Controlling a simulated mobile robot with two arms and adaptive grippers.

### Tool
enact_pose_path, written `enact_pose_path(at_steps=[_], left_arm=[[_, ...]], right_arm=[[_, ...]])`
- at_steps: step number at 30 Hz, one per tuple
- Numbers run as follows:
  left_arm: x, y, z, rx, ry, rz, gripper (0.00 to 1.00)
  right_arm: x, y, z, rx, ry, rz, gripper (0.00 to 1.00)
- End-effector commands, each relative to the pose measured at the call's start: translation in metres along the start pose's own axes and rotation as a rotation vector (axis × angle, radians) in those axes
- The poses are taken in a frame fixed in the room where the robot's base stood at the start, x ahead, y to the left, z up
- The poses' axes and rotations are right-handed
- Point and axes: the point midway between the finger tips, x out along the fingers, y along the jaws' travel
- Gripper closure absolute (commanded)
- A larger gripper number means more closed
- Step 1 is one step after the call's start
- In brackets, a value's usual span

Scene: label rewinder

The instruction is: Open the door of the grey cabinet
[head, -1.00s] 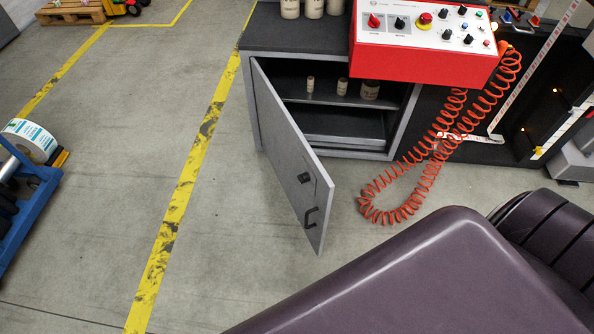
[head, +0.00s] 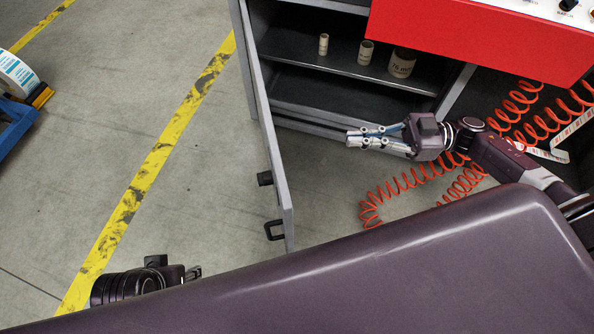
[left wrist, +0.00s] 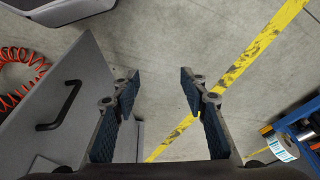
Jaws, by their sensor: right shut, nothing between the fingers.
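The grey cabinet (head: 245,60) stands with its door (head: 280,165) swung open towards me. My left gripper (head: 198,272) is low and left of the door. The left wrist view shows it open and empty (left wrist: 158,85), with the door's grey face (left wrist: 85,65) and handle (left wrist: 60,105) to its left.
Three beige cores, one of them (head: 402,62), stand on the cabinet shelf. A red control box (head: 470,35) overhangs at the upper right. Orange coiled cable (head: 410,182) hangs right of the door. Floor left of the door is clear, with a yellow line (head: 150,165).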

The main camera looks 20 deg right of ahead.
Motion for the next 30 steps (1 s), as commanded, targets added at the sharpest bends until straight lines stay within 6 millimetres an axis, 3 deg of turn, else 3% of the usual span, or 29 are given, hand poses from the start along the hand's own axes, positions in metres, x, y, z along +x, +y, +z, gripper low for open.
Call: enact_pose_path(at_steps=[4,10,24,30], left_arm=[[-0.016,-0.001,0.002,-0.001,0.013,-0.002,0.60],[-0.023,-0.001,0.002,-0.001,0.014,-0.002,0.60],[-0.016,0.000,0.003,-0.001,0.015,-0.002,0.60],[-0.014,0.000,0.001,-0.001,0.026,-0.002,0.60]], right_arm=[[-0.002,-0.025,-0.003,0.019,-0.021,-0.130,1.00],[0.010,-0.035,-0.008,0.027,-0.023,-0.167,1.00],[0.103,-0.049,-0.005,0.025,-0.020,-0.161,1.00],[0.128,-0.052,-0.004,0.026,-0.022,-0.160,1.00]])
